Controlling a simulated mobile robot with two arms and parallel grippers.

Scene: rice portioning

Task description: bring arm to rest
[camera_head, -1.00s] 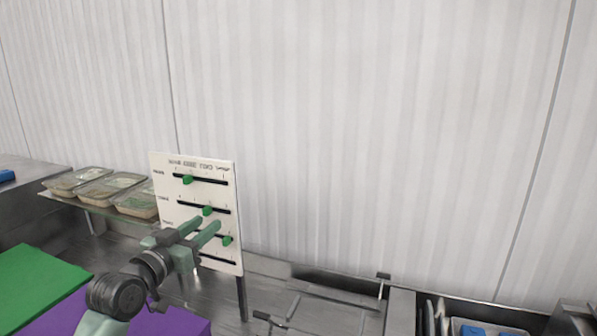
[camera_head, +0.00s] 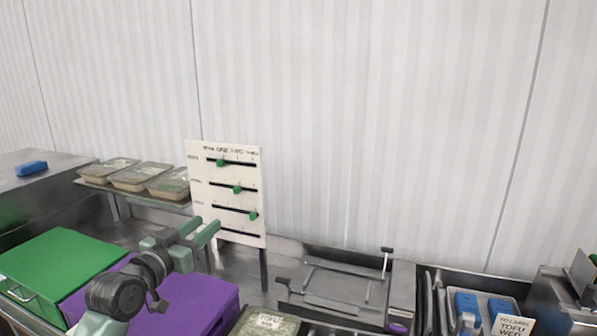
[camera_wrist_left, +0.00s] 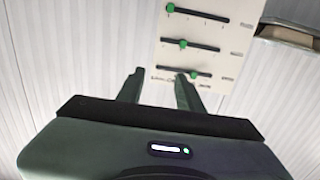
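My left gripper (camera_head: 204,232) is in front of the lower part of a white slider board (camera_head: 225,150) with green knobs on dark slots. Its two fingers are spread apart with nothing between them. A gap between the fingers and the board cannot be measured here. My right gripper is not in view.
Clear-lidded containers (camera_head: 130,179) sit on a shelf at left. A metal frame (camera_head: 335,290) stands right of the board.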

